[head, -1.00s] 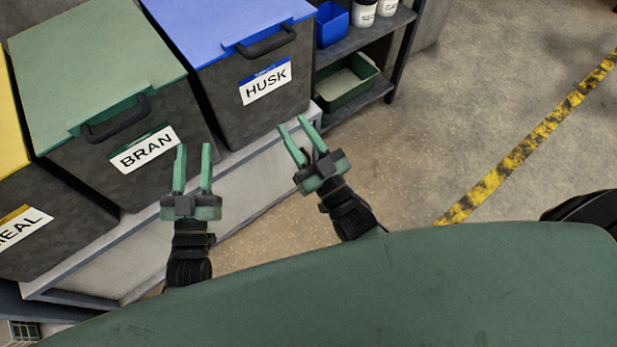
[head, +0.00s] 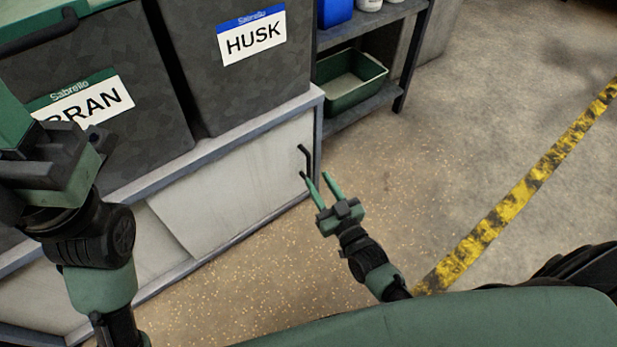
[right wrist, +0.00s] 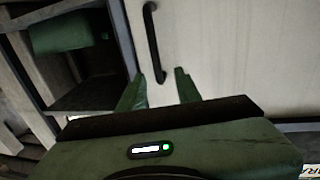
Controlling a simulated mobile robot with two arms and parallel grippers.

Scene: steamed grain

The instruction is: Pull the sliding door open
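The pale sliding door (head: 240,180) is the front panel of the low cabinet under the bins. It has a black bar handle (head: 307,160) near its right edge. In the right wrist view the handle (right wrist: 153,42) stands upright on the door (right wrist: 220,45). My left arm is raised close to the camera at the left.
Bins marked HUSK (head: 240,75) and BRAN (head: 110,120) stand on the cabinet. An open shelf with a green tray (head: 350,85) adjoins its right side. The speckled floor to the right is clear up to the yellow-black stripe (head: 490,225).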

